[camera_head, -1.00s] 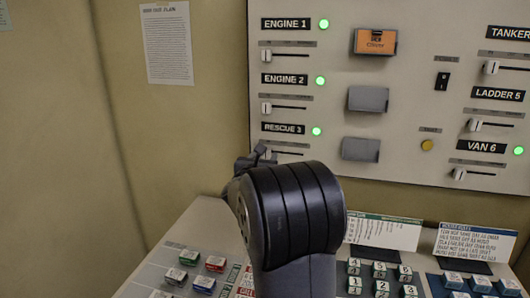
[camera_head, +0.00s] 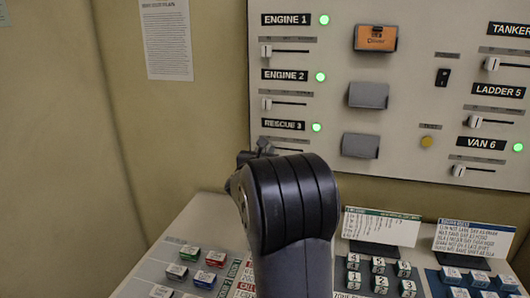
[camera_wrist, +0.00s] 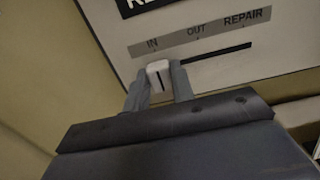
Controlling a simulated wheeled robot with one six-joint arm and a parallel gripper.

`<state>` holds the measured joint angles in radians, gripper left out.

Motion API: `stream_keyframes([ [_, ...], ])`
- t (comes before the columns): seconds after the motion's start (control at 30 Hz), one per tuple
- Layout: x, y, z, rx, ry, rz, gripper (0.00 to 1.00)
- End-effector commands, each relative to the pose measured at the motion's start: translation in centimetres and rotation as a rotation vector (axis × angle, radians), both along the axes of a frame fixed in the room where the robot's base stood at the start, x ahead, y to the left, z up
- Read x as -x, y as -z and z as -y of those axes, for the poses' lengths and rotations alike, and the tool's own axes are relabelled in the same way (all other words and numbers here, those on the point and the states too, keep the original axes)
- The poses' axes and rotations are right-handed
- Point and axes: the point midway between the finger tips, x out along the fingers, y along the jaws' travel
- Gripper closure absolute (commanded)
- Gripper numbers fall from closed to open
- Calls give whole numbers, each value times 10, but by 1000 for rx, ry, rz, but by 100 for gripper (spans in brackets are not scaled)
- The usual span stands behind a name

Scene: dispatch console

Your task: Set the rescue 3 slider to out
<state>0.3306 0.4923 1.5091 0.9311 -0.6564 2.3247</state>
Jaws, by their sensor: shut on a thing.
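The rescue 3 slider has a white knob (camera_wrist: 158,68) on a dark horizontal slot (camera_wrist: 220,53). In the wrist view the knob stands at the slot's left end, below the IN label (camera_wrist: 152,44). The OUT label (camera_wrist: 196,30) and REPAIR label are further right. My gripper (camera_wrist: 157,82) is shut on the knob, one finger on each side. In the head view the RESCUE 3 plate (camera_head: 284,125) shows with a lit green light (camera_head: 317,127). There my wrist and gripper hide the knob.
The engine 2 slider (camera_head: 267,104) and engine 1 slider (camera_head: 266,52) are above, both at left. Grey covers (camera_head: 360,146) stand to the right on the panel. The desk below holds several labelled blocks (camera_head: 176,272) and cards (camera_head: 382,226).

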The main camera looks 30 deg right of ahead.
Motion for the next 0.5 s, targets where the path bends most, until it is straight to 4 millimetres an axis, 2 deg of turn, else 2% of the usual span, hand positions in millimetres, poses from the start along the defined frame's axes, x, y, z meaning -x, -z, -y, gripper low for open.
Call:
stream_keyframes([
  [0.37, 1, 1, 1, 0, 0, 0, 100],
  [0.5, 8, 4, 9, 0, 4, 1, 100],
])
